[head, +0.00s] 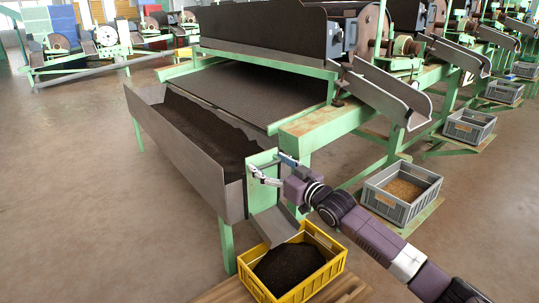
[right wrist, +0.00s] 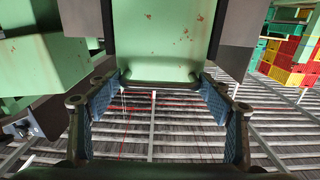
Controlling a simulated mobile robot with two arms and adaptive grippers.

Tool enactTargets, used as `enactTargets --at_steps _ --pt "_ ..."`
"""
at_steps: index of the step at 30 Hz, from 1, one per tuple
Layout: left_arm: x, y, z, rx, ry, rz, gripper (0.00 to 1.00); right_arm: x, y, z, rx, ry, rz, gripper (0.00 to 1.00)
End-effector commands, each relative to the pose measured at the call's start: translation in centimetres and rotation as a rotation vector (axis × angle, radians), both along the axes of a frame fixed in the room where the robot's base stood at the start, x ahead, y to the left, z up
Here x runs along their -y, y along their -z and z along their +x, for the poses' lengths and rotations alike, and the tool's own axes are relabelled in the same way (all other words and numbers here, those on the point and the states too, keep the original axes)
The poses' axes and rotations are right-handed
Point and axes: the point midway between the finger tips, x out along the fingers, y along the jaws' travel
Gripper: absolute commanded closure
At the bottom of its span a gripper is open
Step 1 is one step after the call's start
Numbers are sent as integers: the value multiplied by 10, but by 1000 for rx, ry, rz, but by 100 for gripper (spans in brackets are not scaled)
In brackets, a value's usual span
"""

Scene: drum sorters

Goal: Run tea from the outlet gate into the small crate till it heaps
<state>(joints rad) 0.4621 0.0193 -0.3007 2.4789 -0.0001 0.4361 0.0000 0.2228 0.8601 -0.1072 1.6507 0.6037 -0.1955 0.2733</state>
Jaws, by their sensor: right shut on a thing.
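The outlet gate (head: 263,158) is a pale green plate at the near end of a long grey trough (head: 190,150) holding dark tea. My right gripper (head: 268,167) is shut on the gate. In the right wrist view the blue finger pads (right wrist: 158,92) sit at either side of the lower edge of the rust-flecked green gate (right wrist: 160,45). Below, a short grey chute (head: 273,225) slopes into the small yellow crate (head: 262,291). Dark tea (head: 289,267) lies mounded in the crate. I cannot tell whether tea is running. My left gripper is out of view.
The yellow crate stands on a wooden surface (head: 226,291). A grey crate with brown tea (head: 402,190) stands to the right, with more grey crates (head: 468,126) behind. Green machine frames (head: 330,122) stand close behind the gate. The floor at left is clear.

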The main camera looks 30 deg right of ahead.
Motion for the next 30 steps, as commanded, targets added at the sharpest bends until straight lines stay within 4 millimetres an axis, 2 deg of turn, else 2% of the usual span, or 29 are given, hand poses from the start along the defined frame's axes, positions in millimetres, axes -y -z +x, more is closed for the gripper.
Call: enactTargets --at_steps 1,7,8,9,20,25,30 --pt "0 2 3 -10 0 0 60 2 7 0 -12 4 -1 71" --pt "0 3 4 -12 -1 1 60 1 8 0 -14 3 -2 71" --pt "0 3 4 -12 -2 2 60 1 8 0 -14 3 -2 26" --pt "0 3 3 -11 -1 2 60 1 9 0 -15 3 -2 22" --pt "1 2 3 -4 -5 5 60 1 5 -2 -7 1 -1 21" --pt "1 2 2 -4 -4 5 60 2 6 -16 -8 1 0 21" --pt "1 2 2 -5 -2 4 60 4 7 -41 -11 1 -1 21"
